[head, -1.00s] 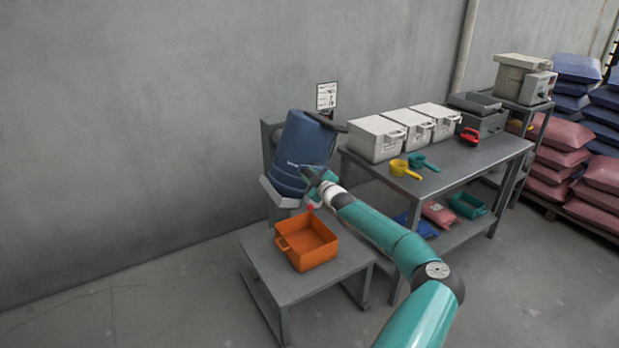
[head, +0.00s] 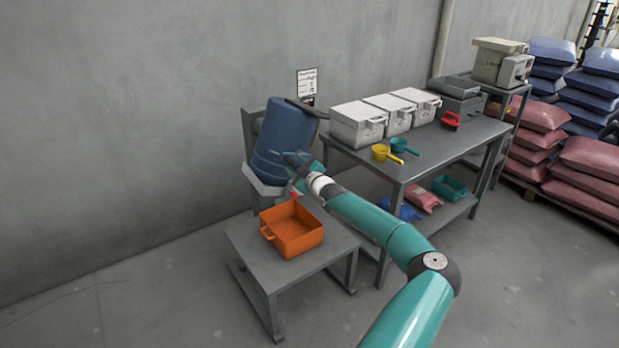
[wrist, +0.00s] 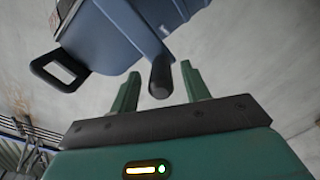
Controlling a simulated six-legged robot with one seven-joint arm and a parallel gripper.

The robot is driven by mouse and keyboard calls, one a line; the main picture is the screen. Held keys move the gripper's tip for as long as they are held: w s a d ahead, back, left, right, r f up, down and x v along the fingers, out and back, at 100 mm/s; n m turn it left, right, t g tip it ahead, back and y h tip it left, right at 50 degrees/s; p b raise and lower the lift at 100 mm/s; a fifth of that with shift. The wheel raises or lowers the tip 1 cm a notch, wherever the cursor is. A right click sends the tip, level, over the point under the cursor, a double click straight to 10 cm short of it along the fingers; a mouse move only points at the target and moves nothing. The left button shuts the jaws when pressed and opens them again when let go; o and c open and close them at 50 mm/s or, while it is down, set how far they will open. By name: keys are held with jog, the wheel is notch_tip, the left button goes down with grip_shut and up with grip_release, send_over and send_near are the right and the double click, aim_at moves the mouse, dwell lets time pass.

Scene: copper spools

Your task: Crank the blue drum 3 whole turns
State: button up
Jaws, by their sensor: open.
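The blue drum (head: 284,135) stands tilted in a grey frame against the wall, with a dark lid on top. In the wrist view the drum's blue body (wrist: 125,30) fills the top, with a black loop handle (wrist: 62,70) at the left. A dark round crank grip (wrist: 161,77) stands out from the drum. My gripper (wrist: 160,78) is open, with one green finger on each side of this grip; I cannot tell whether either finger touches it. In the head view my gripper (head: 295,162) is in front of the drum's lower right side and hides part of it.
An orange bin (head: 292,240) sits on a low grey stand (head: 310,265) below the drum. To the right, a grey table (head: 430,160) holds white boxes (head: 357,124), a yellow scoop (head: 381,152) and a teal scoop (head: 400,146). Stacked sacks (head: 600,165) stand farther right.

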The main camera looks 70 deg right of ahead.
jog(key=v, duration=1.1)
